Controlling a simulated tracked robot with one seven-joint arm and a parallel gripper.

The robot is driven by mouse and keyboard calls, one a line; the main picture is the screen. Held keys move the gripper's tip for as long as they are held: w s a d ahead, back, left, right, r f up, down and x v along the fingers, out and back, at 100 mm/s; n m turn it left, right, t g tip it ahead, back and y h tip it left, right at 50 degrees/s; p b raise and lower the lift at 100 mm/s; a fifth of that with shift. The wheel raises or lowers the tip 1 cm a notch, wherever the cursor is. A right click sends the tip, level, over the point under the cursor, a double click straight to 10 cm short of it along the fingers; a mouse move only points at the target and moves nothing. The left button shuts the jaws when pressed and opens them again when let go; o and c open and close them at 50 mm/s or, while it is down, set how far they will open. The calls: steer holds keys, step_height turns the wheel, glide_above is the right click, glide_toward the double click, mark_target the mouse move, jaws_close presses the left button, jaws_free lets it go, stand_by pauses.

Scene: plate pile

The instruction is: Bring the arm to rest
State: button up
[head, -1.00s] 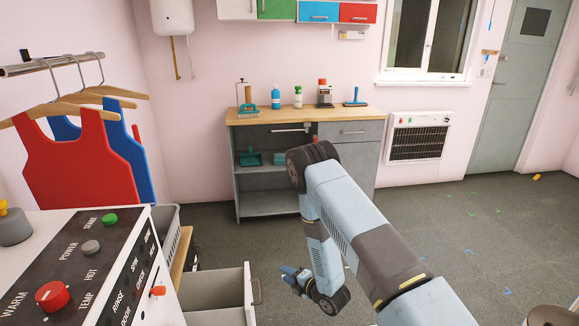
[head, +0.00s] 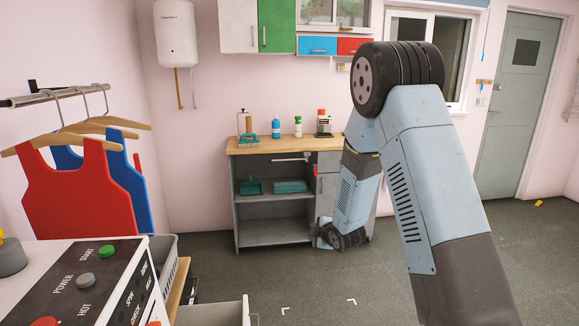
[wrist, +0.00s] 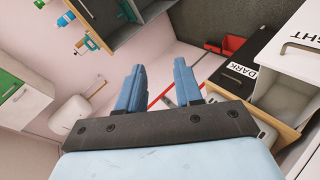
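My gripper (wrist: 159,70) shows in the wrist view with its two blue fingers spread apart and nothing between them. It is open and empty. In the head view my arm is bent, with a high elbow right of centre and the forearm running down to the wrist in front of the grey cabinet's right side. The gripper fingers cannot be made out in the head view.
At left are a control panel (head: 75,290) and hanging red (head: 80,190) and blue garments. The wrist view shows drawers labelled DARK (wrist: 238,78) and LIGHT. Floor is clear in the middle.

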steer(key=s+d+r+m+g+h, duration=0.1)
steer(key=s+d+r+m, duration=0.25)
steer(key=r, duration=0.35)
steer(key=s+d+r+m+h, duration=0.25)
steer(key=s+d+r, duration=0.2)
steer(key=r, duration=0.25)
steer(key=s+d+r+m+g, duration=0.1)
steer(key=s+d+r+m, duration=0.3)
steer(key=r, duration=0.3)
steer(key=s+d+r+m+g, duration=0.1)
steer(key=s+r+m, duration=0.1)
steer(key=s, duration=0.7)
steer(key=s+d+r+m+g, duration=0.1)
steer(key=s+r+m, duration=0.2)
steer(key=s, duration=0.7)
steer(key=s+r+m+g, duration=0.1)
steer(key=s+r+m, duration=0.2)
steer(key=s, duration=0.6)
steer(key=shift+s+d+r+h, duration=0.25)
steer(key=shift+s+d+h, duration=0.05)
steer(key=shift+d+h, duration=0.15)
steer(key=shift+a, duration=0.1)
